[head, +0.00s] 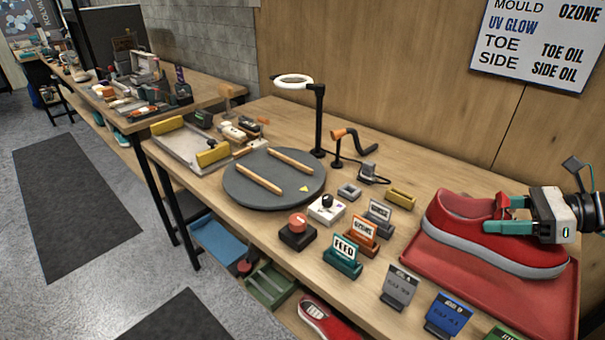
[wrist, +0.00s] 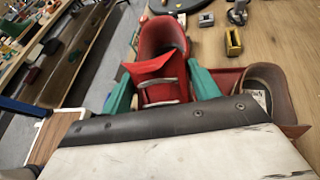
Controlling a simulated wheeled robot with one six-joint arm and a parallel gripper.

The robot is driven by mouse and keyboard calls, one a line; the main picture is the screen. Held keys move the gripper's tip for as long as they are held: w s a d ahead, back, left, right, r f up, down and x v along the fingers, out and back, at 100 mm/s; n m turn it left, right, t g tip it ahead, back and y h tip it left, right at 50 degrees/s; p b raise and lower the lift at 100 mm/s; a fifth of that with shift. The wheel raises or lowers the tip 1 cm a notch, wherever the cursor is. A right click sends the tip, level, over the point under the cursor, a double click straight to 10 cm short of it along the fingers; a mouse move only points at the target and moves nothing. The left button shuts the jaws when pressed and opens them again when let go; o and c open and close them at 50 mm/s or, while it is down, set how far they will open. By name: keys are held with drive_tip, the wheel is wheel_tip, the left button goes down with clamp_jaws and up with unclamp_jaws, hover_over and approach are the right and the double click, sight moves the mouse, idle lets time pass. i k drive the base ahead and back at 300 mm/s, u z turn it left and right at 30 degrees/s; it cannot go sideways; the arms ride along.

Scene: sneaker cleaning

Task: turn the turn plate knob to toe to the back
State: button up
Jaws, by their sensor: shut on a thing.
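The turn plate (head: 240,195) is a dark round disc with two pale wooden rails and a yellow triangle mark near its front right edge. In front of it is a small white box with a black knob (head: 326,200), which looks like the turn plate knob. A red sneaker (head: 460,230) with a grey sole is on the red tray (head: 420,262) at the right. My gripper (head: 498,214) has its teal fingers shut on the sneaker's upper, far from the knob. In the wrist view the sneaker (wrist: 160,68) is between the fingers.
A red button on a black box (head: 297,232) and several upright label cards, one a teal FEED card (head: 343,258), stand between plate and tray. A ring lamp (head: 293,80) on a black post and an orange-handled crank (head: 345,133) stand behind the plate.

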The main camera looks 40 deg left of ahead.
sight(275, 173)
drive_tip(key=u, duration=2.95)
drive_tip(key=i, duration=2.05)
drive_tip(key=z, duration=3.05)
